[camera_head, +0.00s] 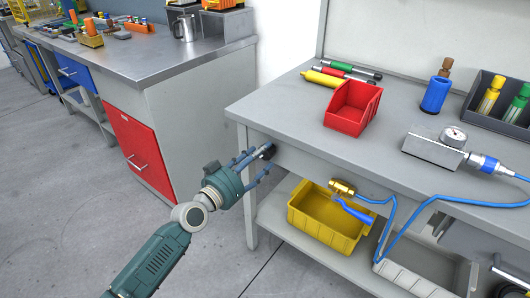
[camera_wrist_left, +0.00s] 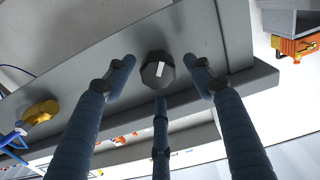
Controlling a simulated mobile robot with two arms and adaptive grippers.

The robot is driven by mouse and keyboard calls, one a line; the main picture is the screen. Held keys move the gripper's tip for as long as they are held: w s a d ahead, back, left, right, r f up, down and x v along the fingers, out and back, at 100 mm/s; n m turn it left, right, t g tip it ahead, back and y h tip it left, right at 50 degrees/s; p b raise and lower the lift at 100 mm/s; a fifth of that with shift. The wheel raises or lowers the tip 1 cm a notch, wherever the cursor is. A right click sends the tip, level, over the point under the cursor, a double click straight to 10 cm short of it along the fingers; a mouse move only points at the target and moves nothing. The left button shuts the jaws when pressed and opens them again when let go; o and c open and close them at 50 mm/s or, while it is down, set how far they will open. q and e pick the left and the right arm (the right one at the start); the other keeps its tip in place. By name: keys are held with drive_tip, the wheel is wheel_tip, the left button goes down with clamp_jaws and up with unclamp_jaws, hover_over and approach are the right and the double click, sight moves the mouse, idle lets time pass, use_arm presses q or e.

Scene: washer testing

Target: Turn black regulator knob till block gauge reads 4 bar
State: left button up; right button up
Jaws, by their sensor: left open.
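The black regulator knob (camera_wrist_left: 157,72) is on the front edge of the workbench and has a white mark on its face. In the head view the knob (camera_head: 268,151) is partly covered by my fingers. My left gripper (camera_head: 261,163) is open in front of it. In the left wrist view the blue fingers of my left gripper (camera_wrist_left: 161,82) are spread, two at the sides of the knob and one below, apart from it. The round gauge (camera_head: 454,134) sits on a metal block (camera_head: 432,150) on the bench; its reading is too small to tell. My right gripper is not in view.
A brass valve with a blue lever (camera_head: 344,188) is on the bench front, right of the knob, with a blue hose. A yellow bin (camera_head: 312,222) stands on the shelf below. A red bin (camera_head: 352,107) stands on the bench. Open floor lies at the left.

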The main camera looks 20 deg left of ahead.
use_arm(q)
drive_tip(key=shift+x, duration=1.35)
drive_tip(key=c, duration=1.2)
drive_tip(key=shift+o, duration=0.2)
drive_tip(key=shift+w+r+n, duration=0.1)
drive_tip(key=shift+r+n, duration=0.05)
drive_tip(key=shift+n, duration=0.65)
drive_tip(key=shift+a, duration=0.1)
drive_tip(key=o, duration=1.2)
drive_tip(key=shift+r, duration=0.1)
drive_tip(key=shift+c, duration=0.2)
drive_tip(key=shift+f, duration=0.2)
